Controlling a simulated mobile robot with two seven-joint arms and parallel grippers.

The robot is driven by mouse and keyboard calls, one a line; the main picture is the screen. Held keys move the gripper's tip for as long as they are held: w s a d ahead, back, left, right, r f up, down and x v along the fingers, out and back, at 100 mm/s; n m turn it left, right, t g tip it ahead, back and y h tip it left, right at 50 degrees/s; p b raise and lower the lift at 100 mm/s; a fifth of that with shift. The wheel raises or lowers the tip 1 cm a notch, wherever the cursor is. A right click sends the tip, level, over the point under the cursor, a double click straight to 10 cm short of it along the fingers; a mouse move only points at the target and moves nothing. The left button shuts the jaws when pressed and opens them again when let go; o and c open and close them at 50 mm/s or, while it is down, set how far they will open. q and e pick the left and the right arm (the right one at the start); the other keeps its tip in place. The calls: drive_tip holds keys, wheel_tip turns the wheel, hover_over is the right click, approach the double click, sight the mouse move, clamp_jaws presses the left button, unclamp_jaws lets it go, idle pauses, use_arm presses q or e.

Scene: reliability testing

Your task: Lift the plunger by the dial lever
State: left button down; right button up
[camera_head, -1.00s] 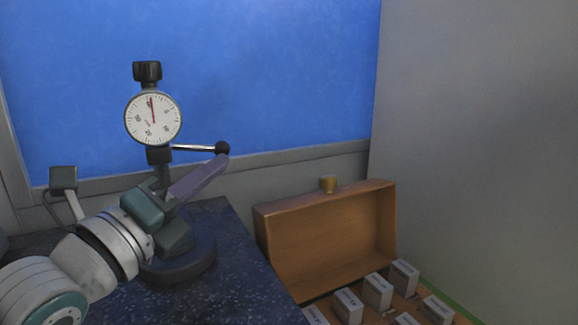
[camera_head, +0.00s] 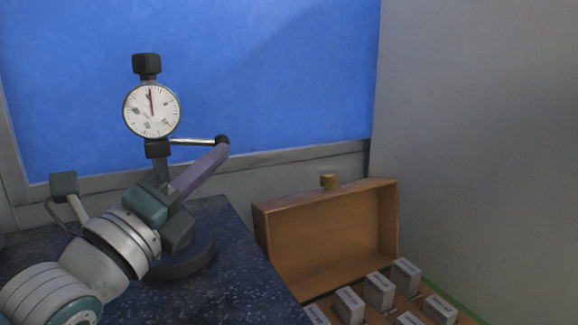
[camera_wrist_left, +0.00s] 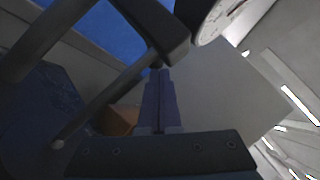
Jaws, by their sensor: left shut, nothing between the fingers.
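The dial gauge (camera_head: 151,111) stands on a dark round base (camera_head: 186,258) at the left in the head view, its red needle pointing nearly straight up. Its dial lever (camera_head: 192,142) sticks out to the right and ends in a black ball knob (camera_head: 222,140). My left gripper (camera_head: 219,151) is shut and empty, its purple fingers pointing up with tips right under the knob; whether they touch it I cannot tell. The wrist view shows the shut fingers (camera_wrist_left: 158,100), part of the dial (camera_wrist_left: 218,16) and a dark block (camera_wrist_left: 158,28). My right gripper is not in view.
An open wooden case (camera_head: 325,235) stands to the right of the dark speckled table (camera_head: 250,290), with several small grey boxes (camera_head: 379,290) in front of it. A blue panel (camera_head: 280,70) is behind.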

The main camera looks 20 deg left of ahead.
use_arm(q)
drive_tip(key=shift+r, duration=0.15)
drive_tip(key=r, duration=0.1)
drive_tip(key=r+b, duration=0.1)
drive_tip(key=shift+w+d+r+n+t, duration=0.2)
drive_tip(key=shift+r+n+t, duration=0.1)
drive_tip(key=shift+r+n, duration=0.1)
idle(0.4)
drive_tip(key=shift+r+n+t+y+b, duration=0.2)
drive_tip(key=shift+n+t+y+b, duration=0.1)
drive_tip(key=shift+b, duration=0.15)
idle(4.2)
drive_tip(key=s+a+f+p, duration=0.1)
drive_tip(key=s+f+p, duration=0.1)
drive_tip(key=s, duration=1.4)
drive_tip(key=shift+s+a, duration=0.3)
drive_tip(key=shift+a, duration=0.05)
